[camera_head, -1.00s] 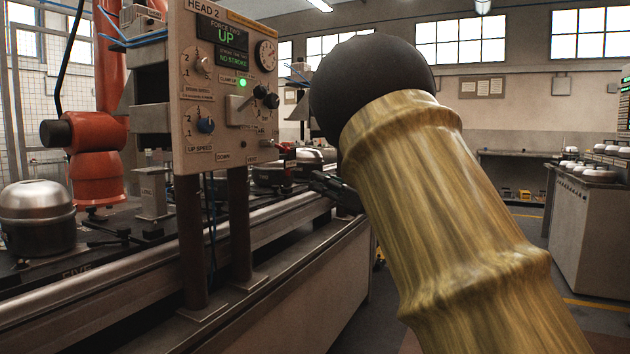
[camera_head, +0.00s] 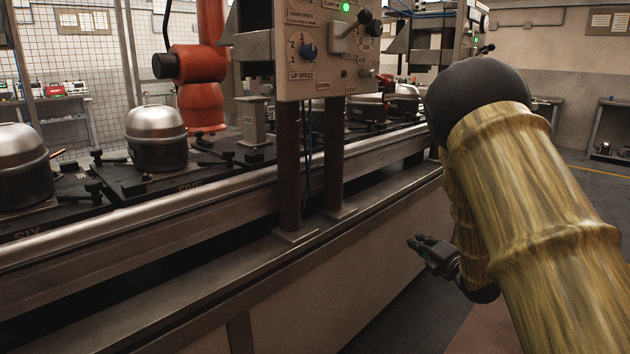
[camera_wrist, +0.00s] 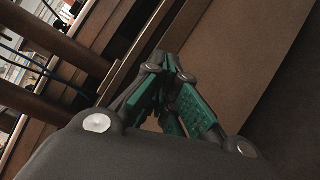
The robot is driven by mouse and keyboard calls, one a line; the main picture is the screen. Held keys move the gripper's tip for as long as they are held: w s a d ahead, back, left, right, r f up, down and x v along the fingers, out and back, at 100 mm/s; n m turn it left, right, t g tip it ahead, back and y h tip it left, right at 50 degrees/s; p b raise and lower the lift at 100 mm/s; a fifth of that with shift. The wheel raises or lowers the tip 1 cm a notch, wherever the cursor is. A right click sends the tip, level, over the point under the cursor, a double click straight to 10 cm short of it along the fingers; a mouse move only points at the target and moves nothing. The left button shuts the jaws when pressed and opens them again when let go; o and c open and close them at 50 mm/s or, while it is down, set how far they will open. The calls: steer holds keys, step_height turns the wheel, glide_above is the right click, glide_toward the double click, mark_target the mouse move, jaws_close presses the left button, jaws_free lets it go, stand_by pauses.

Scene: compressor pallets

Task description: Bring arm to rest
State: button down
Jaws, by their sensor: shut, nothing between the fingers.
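My gripper (camera_head: 418,243) is small and dark in the head view, low in front of the side panel of the conveyor line. It extends left from behind my wood-patterned arm. In the wrist view my gripper (camera_wrist: 170,65) shows green finger pads that meet at the tips, with nothing between them. It is apart from the pallets and compressors. Part of the wrist is hidden behind my arm.
The conveyor rail (camera_head: 200,203) runs along the left with pallets and silver compressors (camera_head: 156,137). A control panel (camera_head: 330,50) stands on two posts (camera_head: 289,170) at its edge. An orange machine (camera_head: 202,85) stands behind. Dark floor (camera_head: 410,315) lies open below my gripper.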

steer(key=s+a+f+m+g+h, duration=0.1)
steer(key=s+f+m+g+h, duration=0.2)
steer(key=s+f+m, duration=1)
steer(key=s+f+m+g+h, duration=0.2)
steer(key=s+f+g, duration=0.2)
steer(key=s+f, duration=1.05)
steer(key=s+a+f+m+g, duration=0.25)
steer(key=s+f+m, duration=0.2)
steer(key=s, duration=0.55)
steer(key=s+a+f+m+g, duration=0.2)
steer(key=s+f+m+g, duration=0.3)
steer(key=s, duration=0.6)
steer(key=s+a+f+m+g, duration=0.25)
steer(key=s+f, duration=0.35)
steer(key=s, duration=0.4)
step_height(320, 180, up, 36)
steer(key=d+t+p, duration=0.1)
steer(key=p, duration=3.5)
steer(key=shift+w+h, duration=0.2)
steer(key=shift+h, duration=0.2)
